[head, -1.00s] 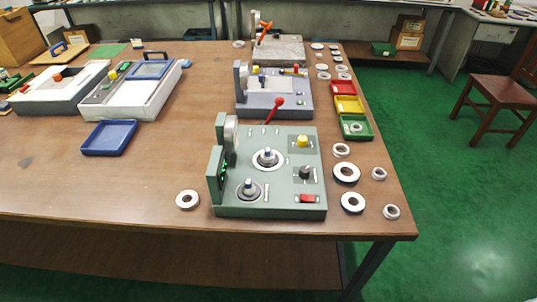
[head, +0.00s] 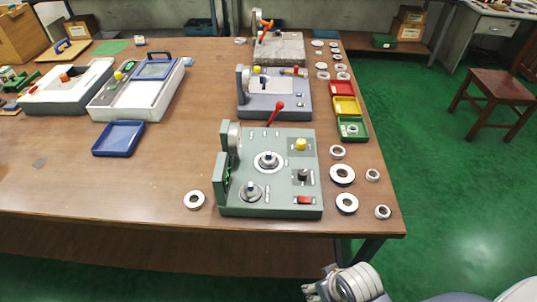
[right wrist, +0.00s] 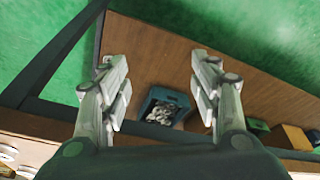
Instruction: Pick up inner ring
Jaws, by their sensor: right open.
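Several rings lie on the wooden table right of the green-grey machine (head: 262,207). Smaller light metal rings are at the upper spot (head: 338,152), farther right (head: 372,174) and near the front corner (head: 382,212). Larger dark-edged rings (head: 342,175) (head: 346,203) lie between them. One more ring (head: 195,200) lies left of the machine. I cannot tell which is the inner ring. My right gripper (head: 316,290) is low at the bottom of the head view, off the table's front edge. In the right wrist view my right gripper (right wrist: 160,68) is open and empty. My left gripper is not in view.
Red (head: 342,88), yellow (head: 346,106) and green (head: 361,132) trays line the table's right side. A blue tray (head: 117,138) lies left of the machine. The right wrist view shows a dark teal box (right wrist: 184,98) with round parts on a brown surface. The left front table is clear.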

